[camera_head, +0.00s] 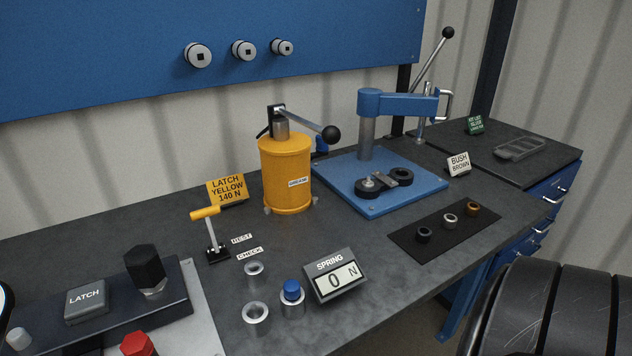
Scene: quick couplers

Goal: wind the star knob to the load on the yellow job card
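The yellow job card (227,190) stands at the back left of the bench and reads "LATCH YELLOW 140 N". The spring readout (336,277) at the front middle shows 0 N. A black faceted knob (145,265) stands on the dark block marked "LATCH" at the left. A red faceted knob (138,344) is cut by the bottom edge. I cannot tell for certain which is the star knob. Neither of my grippers is in view.
A yellow grease pump (286,175) and a small yellow-handled lever (205,213) stand behind. Metal rings and a blue-capped part (291,290) lie in front of them. A blue press (368,190) stands right. Dark ribbed forms (560,312) fill the lower right.

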